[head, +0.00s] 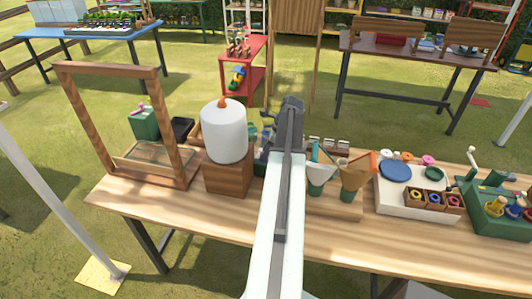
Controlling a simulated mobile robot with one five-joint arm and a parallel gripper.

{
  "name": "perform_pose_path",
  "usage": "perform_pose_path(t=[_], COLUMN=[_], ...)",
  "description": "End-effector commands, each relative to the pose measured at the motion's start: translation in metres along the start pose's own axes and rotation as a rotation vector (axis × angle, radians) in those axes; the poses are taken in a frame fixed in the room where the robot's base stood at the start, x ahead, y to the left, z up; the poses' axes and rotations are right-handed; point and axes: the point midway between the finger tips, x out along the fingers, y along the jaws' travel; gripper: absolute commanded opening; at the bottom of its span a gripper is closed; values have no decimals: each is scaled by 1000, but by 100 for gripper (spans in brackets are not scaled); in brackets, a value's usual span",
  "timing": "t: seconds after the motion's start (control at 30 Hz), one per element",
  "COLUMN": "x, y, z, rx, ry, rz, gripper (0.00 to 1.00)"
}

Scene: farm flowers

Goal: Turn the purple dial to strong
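I cannot make out a purple dial for certain in the head view. A green box (487,218) at the right end of the wooden table carries yellow and blue knob-like parts and a lever with a pale handle. These parts are too small to read any marking. My arm reaches from the bottom centre over the table. My gripper (291,108) is at its far end, near the table's back edge, well left of the green box. Its fingers are not clear, so I cannot tell if it is open. My arm hides part of the table.
The wooden table (230,222) also bears a white jar (224,135) on a wooden block, a wooden frame (166,125), funnels (320,172) on a stand and a white board (397,210) with coloured discs. A red shelf (243,70) and a dark table (418,52) stand behind on grass.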

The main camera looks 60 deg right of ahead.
Motion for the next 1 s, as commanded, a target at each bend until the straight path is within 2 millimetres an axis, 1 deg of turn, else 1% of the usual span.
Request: perform_pose_path(t=[0.07,0.17,0.3,0.43,0.53,0.77,0.8,0.87,0.9,1.0], x=[0,0,0,0,0,0,0,0,0,0], y=[0,-3,-6,-5,-4,-3,-3,-3,-3,-3], z=[0,0,0,0,0,0,0,0,0,0], rx=[-5,-68,-249,-377,-417,-420,-419,-419,-419,-418], ry=[0,1,2,2,1,1,2,1,1,1], rz=[3,31,106,160,175,176,176,176,176,175], gripper=[0,0,0,0,0,0,33,50,52,52])
